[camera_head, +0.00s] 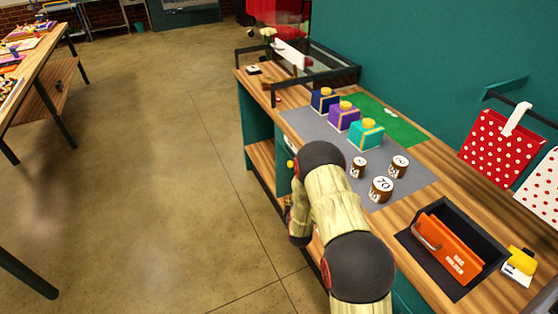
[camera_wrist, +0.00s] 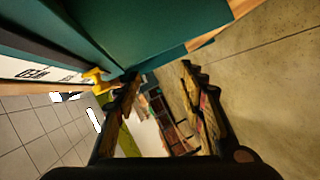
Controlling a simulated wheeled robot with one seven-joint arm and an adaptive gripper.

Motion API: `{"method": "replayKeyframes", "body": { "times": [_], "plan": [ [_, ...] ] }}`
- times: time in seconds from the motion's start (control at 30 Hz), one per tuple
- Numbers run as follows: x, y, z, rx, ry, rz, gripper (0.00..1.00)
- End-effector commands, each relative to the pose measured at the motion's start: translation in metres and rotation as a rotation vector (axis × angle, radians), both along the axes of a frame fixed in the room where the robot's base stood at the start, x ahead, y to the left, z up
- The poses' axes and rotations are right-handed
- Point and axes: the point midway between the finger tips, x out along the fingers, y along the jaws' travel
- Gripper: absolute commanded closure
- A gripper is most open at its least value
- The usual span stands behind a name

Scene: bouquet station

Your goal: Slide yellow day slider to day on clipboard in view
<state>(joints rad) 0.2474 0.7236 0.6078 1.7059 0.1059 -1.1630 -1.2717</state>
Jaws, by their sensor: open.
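In the wrist view, the yellow day slider (camera_wrist: 97,77) sits on the edge of a white strip with dark lettering (camera_wrist: 40,73), which looks like the clipboard. The strip lies along a teal panel and is cut by the left picture edge. The lettering is sideways and too small to read fully. My gripper (camera_wrist: 160,74) is open with nothing between its fingers. Its left finger is right beside the slider; I cannot tell whether they touch. The right finger stands well apart over the floor. In the head view, my arm hides most of this spot.
A teal cabinet (camera_wrist: 150,35) is close above my fingers in the wrist view. In the head view, the wooden counter (camera_head: 415,165) holds three colored boxes, several small jars and an orange binder (camera_head: 447,246) in a black tray. Open floor (camera_head: 150,150) lies to the left.

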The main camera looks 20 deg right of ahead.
Motion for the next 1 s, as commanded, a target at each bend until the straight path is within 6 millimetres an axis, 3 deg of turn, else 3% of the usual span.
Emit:
{"method": "replayKeyframes", "body": {
  "times": [0.03, 0.1, 0.23, 0.43, 0.8, 1.0],
  "plan": [
    [0.01, -0.004, 0.024, -0.082, -0.062, 0.012, 0.6],
    [0.015, -0.007, 0.051, -0.196, -0.127, 0.023, 0.6],
    [0.017, -0.008, 0.081, -0.349, -0.187, 0.031, 0.6],
    [0.026, -0.012, 0.082, -0.398, -0.177, 0.038, 0.6],
    [0.076, -0.03, 0.081, -0.395, -0.177, 0.038, 0.6],
    [0.089, -0.035, 0.082, -0.394, -0.176, 0.039, 0.6]
  ]
}}
